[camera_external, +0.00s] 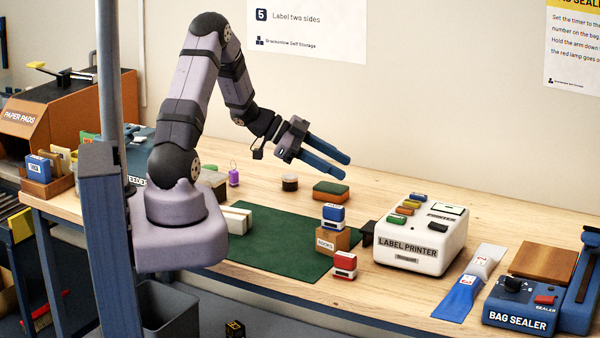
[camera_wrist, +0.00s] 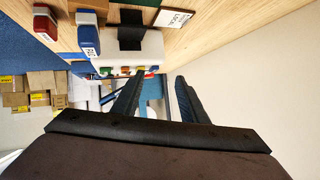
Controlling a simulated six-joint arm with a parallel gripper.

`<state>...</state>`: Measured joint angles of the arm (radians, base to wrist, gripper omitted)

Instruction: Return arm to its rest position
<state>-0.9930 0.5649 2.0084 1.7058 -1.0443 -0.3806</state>
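My arm stands on its mount at the left of the external view, bent up and over the bench. My gripper (camera_external: 335,166) is above the back of the bench, tilted down to the right. Its two blue fingers are apart with nothing between them. In the wrist view my gripper (camera_wrist: 158,85) also shows two separated dark fingers and an empty gap. No bench object touches it.
Below lie a green mat (camera_external: 262,246), a small carton (camera_external: 333,238) with a blue stamp (camera_external: 332,216) on top, a red stamp (camera_external: 345,265) and a sponge (camera_external: 331,191). The label printer (camera_external: 420,240) and bag sealer (camera_external: 520,305) stand right. Air around my gripper is clear.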

